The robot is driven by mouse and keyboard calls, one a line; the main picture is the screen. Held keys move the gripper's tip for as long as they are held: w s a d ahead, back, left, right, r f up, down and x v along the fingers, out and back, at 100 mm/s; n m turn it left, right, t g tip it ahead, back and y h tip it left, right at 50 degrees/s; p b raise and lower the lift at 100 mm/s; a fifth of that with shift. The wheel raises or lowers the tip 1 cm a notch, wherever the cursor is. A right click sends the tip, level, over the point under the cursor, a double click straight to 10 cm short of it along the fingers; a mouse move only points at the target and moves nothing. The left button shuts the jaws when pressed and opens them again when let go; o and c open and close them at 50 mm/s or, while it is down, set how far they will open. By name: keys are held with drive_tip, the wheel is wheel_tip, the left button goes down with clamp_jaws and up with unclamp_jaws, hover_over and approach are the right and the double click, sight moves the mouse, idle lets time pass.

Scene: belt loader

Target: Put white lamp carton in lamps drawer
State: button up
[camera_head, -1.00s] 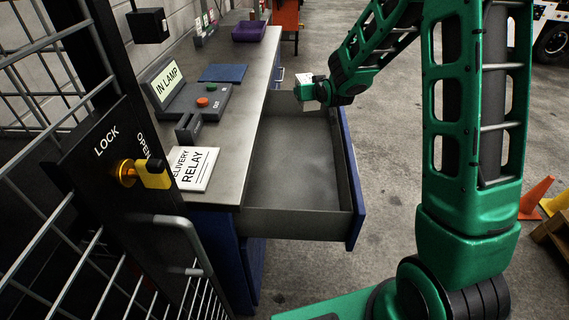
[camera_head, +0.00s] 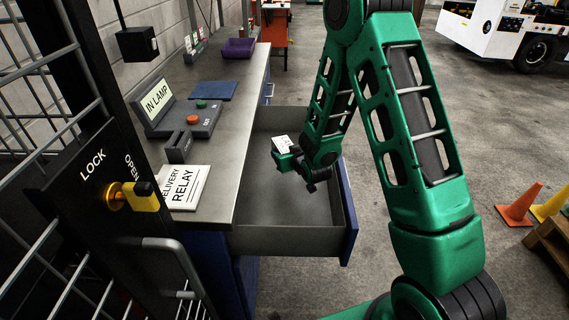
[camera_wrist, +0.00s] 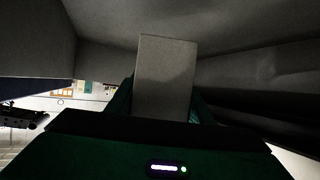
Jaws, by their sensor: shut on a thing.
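In the wrist view the carton (camera_wrist: 166,75) stands between the two fingers and looks grey in shadow. The gripper is shut on it. An open drawer (camera_head: 290,241) with grey inner walls and a blue front juts from the workbench. The gripper and carton appear over or inside the drawer's opening; their exact height is hard to tell. The visible drawer floor is bare. No label shows on the drawer front from here.
The bench top (camera_head: 226,150) carries an "IN LAMP" console (camera_head: 178,125), a "DELIVERY RELAY" plate (camera_head: 184,190), a blue mat (camera_head: 213,91) and a purple tray (camera_head: 239,48). A wire gate with a yellow lock knob (camera_head: 143,196) stands at left.

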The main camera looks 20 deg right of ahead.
drive_tip(key=w+f, duration=0.1)
drive_tip(key=w, duration=0.1)
drive_tip(key=w+d+f, duration=0.1)
drive_tip(key=w, duration=0.1)
drive_tip(key=w+f, duration=0.2)
drive_tip(key=shift+w+d, duration=0.25)
drive_tip(key=shift+f, duration=2)
drive_tip(key=o, duration=1.2)
drive_tip(key=shift+r, duration=0.1)
drive_tip(key=v, duration=1.2)
drive_tip(key=shift+a, duration=0.1)
drive_tip(key=shift+w, duration=0.1)
